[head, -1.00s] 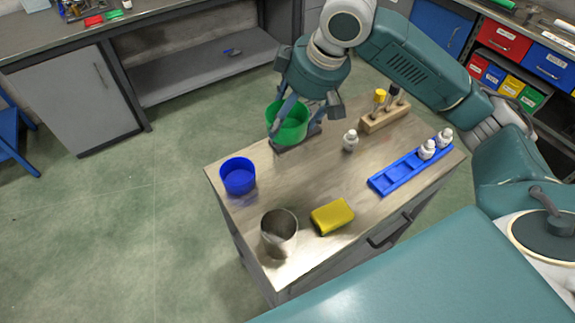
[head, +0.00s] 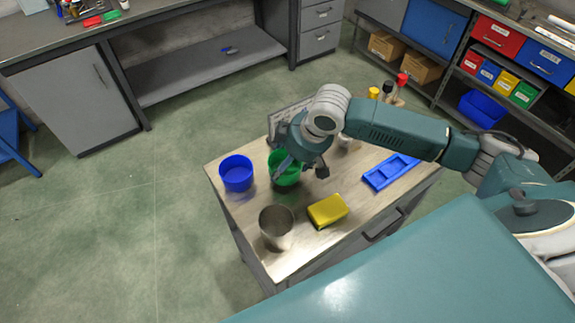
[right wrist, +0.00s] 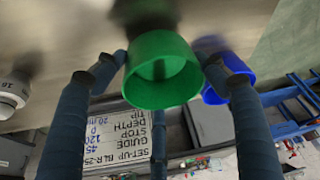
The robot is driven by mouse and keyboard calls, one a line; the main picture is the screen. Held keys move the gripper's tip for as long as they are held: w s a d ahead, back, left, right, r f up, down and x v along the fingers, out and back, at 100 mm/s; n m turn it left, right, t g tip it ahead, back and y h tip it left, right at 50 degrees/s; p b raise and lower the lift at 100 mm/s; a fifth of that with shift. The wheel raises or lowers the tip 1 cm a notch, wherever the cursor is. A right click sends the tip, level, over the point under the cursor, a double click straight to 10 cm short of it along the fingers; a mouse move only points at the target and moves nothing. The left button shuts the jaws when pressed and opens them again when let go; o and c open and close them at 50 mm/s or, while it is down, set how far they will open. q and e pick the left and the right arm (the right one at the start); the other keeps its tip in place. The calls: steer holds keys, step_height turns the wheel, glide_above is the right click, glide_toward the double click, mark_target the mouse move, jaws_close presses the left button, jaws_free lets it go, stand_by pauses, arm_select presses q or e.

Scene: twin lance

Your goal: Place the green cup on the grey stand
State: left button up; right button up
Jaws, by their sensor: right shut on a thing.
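The green cup (head: 284,168) is in my right gripper (head: 303,172), over the table beside the blue cup. In the right wrist view the green cup (right wrist: 163,72) sits between the fingers (right wrist: 162,66), its open mouth facing the camera. The fingers are closed against its sides. I cannot tell whether its bottom touches the table. I cannot make out the grey stand with certainty; my right arm covers the table behind the cup. My left gripper is not in view.
A blue cup (head: 237,174) stands close left of the green one. A metal cup (head: 276,228) and a yellow block (head: 327,210) stand in front. A blue rack (head: 390,172) lies right. A white printed sign (head: 287,116) stands behind; it also shows in the right wrist view (right wrist: 123,138).

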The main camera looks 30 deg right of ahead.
steer(key=shift+w+f, duration=0.1)
steer(key=shift+f, duration=1.05)
steer(key=o, duration=1.1)
steer(key=shift+o, duration=0.2)
steer(key=b+v, duration=0.1)
steer(key=v, duration=1.1)
